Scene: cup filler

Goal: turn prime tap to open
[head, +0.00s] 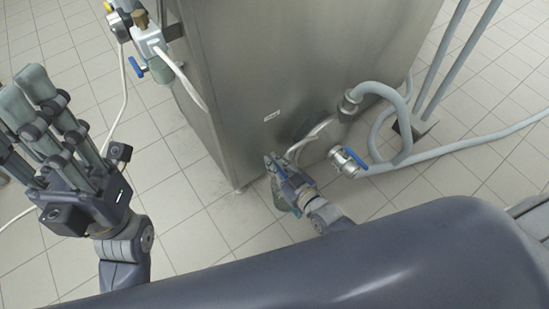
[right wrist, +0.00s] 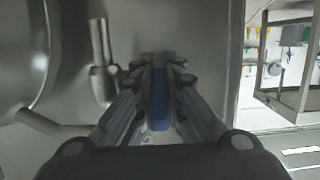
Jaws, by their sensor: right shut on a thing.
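A blue tap handle (right wrist: 160,100) lies between the closed fingers of my right gripper (right wrist: 158,62) in the right wrist view; I take it to be the prime tap's. In the head view my right gripper (head: 276,170) is low against the side of the steel machine (head: 285,70); its fingers mostly hide what it holds. A valve with another blue lever (head: 355,157) is just to the right, apart from the gripper. My left gripper (head: 24,94) is at the left, raised and empty, with its fingers apart.
A grey hose (head: 385,92) loops from the machine's side by the right valve. A fitting with a blue lever (head: 137,67) and a white cable (head: 180,75) is at the machine's upper left corner. Grey pipes (head: 455,60) stand at the right. Tiled floor (head: 180,240) is clear in front.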

